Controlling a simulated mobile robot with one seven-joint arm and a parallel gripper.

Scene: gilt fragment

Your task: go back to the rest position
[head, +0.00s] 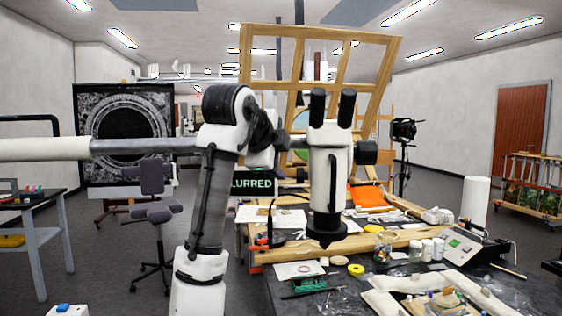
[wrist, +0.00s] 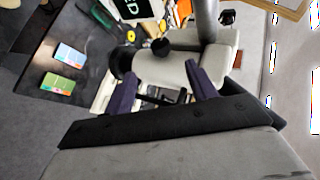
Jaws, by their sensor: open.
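In the wrist view my gripper (wrist: 160,74) shows two dark purple fingers spread wide apart. No object is held in the gap. A white cylindrical body with black parts (wrist: 170,68) shows beyond the fingers; I cannot tell how far away it is. In the head view my white and grey arm (head: 212,200) stands upright left of centre, with its upper joints bent over. My gripper's fingers cannot be made out in the head view.
A white microscope with two black eyepieces (head: 330,165) hangs over the cluttered workbench, close right of my arm. A wooden frame (head: 388,60) stands behind. A dark screen (head: 253,183) reads "BLURRED". A chair (head: 153,215) and open floor lie left.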

